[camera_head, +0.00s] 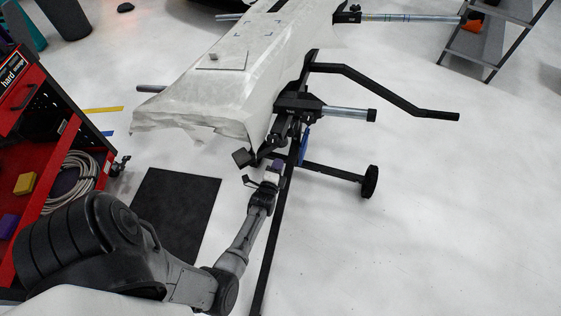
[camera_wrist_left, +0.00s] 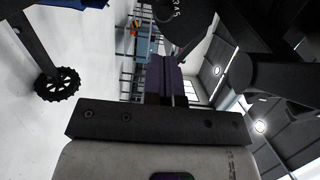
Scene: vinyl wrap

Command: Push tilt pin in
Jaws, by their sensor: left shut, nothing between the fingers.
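My left gripper (camera_head: 277,166) is at the lower end of the black stand, just below its tilt joint (camera_head: 290,122). Its purple fingers (camera_wrist_left: 163,78) are shut with nothing between them and point at a dark rounded plate with white numbers (camera_wrist_left: 178,18) in the left wrist view. I cannot tell whether the fingertips touch the plate. I cannot pick out the tilt pin itself; the joint is dark and partly hidden by the gripper. A white-wrapped panel (camera_head: 225,90) lies on the stand above. My right gripper is not in view.
A black bar with a wheel (camera_head: 370,181) sticks out right of the joint, and a long black rail (camera_head: 268,262) runs toward me. A red tool cart (camera_head: 88,140) stands at left beside a black mat (camera_head: 176,212).

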